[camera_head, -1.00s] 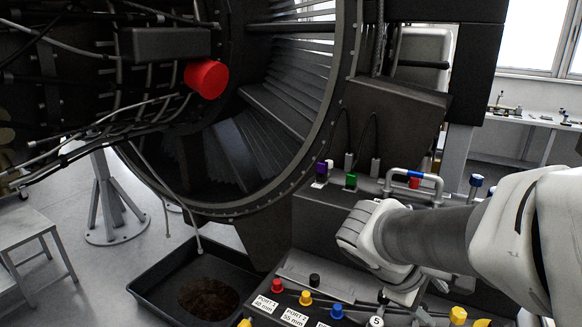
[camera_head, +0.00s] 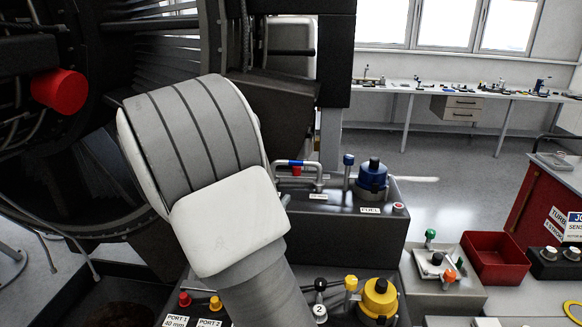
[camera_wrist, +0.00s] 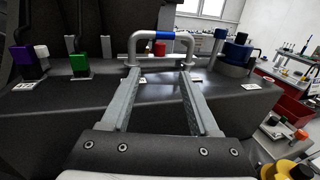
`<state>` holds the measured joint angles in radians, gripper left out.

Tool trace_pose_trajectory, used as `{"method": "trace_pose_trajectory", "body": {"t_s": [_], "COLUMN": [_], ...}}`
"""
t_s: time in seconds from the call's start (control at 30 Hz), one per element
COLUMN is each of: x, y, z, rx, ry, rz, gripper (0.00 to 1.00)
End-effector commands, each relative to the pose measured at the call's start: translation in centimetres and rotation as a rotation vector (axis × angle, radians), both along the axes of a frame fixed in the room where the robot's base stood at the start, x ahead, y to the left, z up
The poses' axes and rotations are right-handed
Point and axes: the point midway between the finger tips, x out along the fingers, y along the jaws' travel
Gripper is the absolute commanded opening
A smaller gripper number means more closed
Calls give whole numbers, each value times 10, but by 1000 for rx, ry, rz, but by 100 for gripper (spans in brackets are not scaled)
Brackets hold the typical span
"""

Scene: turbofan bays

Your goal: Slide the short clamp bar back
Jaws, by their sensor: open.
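A U-shaped grey bar with a blue sleeve (camera_wrist: 158,34) stands on a dark block, straight ahead in the wrist view. It also shows in the head view (camera_head: 297,163), right of my arm. No label marks it as the short clamp bar, so I cannot tell for sure. My gripper (camera_wrist: 159,73) is open and empty in the wrist view, its two fingers pointing at the bar's two legs. The fingertips look near the legs; I cannot tell whether they touch. My arm hides the gripper in the head view.
Purple (camera_wrist: 22,58) and green (camera_wrist: 79,63) connectors stand left of the bar, a blue-topped fitting (camera_head: 373,176) right of it. A yellow fitting (camera_head: 379,297) and red tray (camera_head: 497,258) lie nearer right. The engine casing rises at left. Open floor shows at right.

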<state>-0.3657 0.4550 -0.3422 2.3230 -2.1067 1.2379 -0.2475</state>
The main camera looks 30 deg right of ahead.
Motion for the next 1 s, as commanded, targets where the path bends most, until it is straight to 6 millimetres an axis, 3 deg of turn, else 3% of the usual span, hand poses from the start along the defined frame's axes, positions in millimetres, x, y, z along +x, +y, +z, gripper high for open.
{"method": "trace_pose_trajectory", "body": {"t_s": [0.17, 0.7, 1.0], "x": [13, 84, 104], "y": [-18, -109, -134], "z": [1, 1, 1], "rx": [-3, -2, 0], "ry": [3, 1, 0], "rz": [-2, -3, -1], "gripper": [61, 61, 61]}}
